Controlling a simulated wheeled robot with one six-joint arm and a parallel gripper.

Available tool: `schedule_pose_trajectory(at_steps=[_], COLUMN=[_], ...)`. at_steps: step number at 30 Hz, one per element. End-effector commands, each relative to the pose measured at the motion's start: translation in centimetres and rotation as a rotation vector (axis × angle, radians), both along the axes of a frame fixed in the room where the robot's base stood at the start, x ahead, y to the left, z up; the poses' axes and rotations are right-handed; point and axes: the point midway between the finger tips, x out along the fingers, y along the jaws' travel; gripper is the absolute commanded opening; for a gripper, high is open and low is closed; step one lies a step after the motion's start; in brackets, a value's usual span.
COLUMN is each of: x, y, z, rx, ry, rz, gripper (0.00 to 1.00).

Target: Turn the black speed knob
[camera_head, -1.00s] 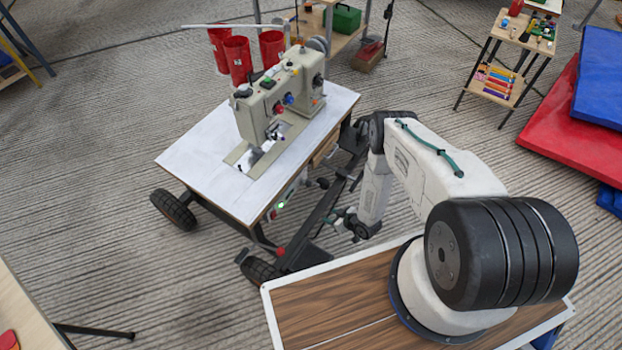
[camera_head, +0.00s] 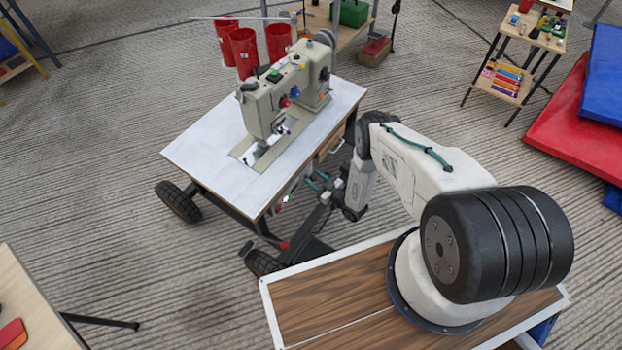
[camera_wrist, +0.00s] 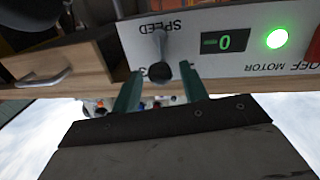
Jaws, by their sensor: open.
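The black speed knob (camera_wrist: 160,72) shows in the wrist view on a light control panel (camera_wrist: 205,42) under the table edge, beside the upside-down word SPEED. A small black display (camera_wrist: 225,41) reads 0, and a green light (camera_wrist: 277,39) glows. My gripper (camera_wrist: 161,81) is open, with one teal finger on each side of the knob's front end. I cannot tell whether either finger touches it. In the head view my gripper (camera_head: 317,181) is at the side of the sewing-machine table (camera_head: 205,150), right of the panel; the knob cannot be made out there.
A wooden drawer (camera_wrist: 65,68) with a metal handle is beside the panel. The sewing machine (camera_head: 285,95) stands on the wheeled table. A red mat (camera_head: 560,115) lies at the right. The floor left of the table is clear.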

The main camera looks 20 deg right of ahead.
Motion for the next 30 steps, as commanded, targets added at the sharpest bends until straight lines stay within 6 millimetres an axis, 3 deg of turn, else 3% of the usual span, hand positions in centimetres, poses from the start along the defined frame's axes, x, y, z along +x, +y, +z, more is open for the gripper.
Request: schedule_pose_trajectory(at_steps=[11,16,17,19,30], x=[0.8,0.8,0.8,0.8,0.8], y=[0.7,0.7,0.7,1.9,0.5], z=[0.0,0.0,0.0,0.0,-0.1], rx=[0.000,0.000,0.000,0.000,0.004], ry=[0.001,0.001,0.001,0.002,0.005], rz=[0.002,0.002,0.002,0.006,0.000], gripper=[0.44,0.02,0.00,0.01,0.00])
